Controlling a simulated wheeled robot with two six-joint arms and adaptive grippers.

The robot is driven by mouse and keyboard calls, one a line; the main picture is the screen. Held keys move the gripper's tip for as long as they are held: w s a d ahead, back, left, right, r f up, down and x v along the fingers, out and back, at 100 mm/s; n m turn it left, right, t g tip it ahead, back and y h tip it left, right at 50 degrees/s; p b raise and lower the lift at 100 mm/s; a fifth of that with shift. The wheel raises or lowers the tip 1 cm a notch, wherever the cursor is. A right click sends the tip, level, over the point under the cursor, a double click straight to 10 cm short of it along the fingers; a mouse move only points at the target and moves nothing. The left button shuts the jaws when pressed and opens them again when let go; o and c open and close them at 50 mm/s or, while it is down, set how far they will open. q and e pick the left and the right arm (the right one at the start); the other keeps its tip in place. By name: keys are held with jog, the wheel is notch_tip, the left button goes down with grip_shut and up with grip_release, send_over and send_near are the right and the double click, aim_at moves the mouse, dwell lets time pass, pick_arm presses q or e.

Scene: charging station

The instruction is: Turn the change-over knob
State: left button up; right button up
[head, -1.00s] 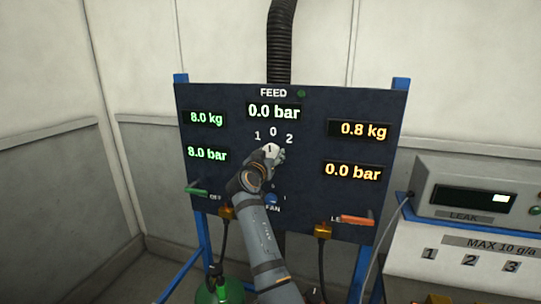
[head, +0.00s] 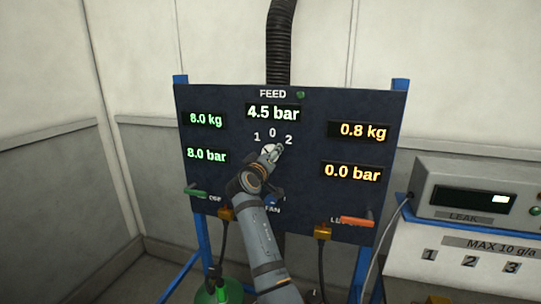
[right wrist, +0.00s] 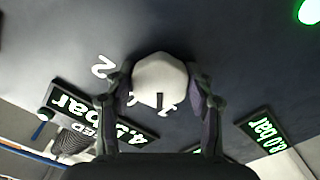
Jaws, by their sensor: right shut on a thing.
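The change-over knob (head: 267,150) is a white round knob on the dark panel, below the numbers 1, 0 and 2. My right gripper (head: 272,153) is shut on it, and its wrist hides part of the knob in the head view. In the right wrist view the knob (right wrist: 160,78) sits between the two fingers of my right gripper (right wrist: 162,92). Its black mark lies on the side near the 1. The FEED display (head: 273,112) above reads 4.5 bar. My left gripper is not in view.
The panel (head: 225,110) also has left displays of 8.0 kg and 8.0 bar, and right ones of 0.8 kg and 0.0 bar. A green lever (head: 195,193), a blue FAN knob (head: 271,200) and an orange lever (head: 357,221) sit lower. A leak meter (head: 475,190) stands at right.

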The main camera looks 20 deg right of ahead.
aim_at(274, 121)
jog(key=shift+n, duration=0.4)
jog(key=o, duration=1.2)
jog(key=r, duration=1)
jog(key=shift+s+r, duration=0.1)
jog(key=shift+s, duration=0.1)
jog(key=shift+w+a, duration=0.1)
jog(key=shift+w, duration=0.2)
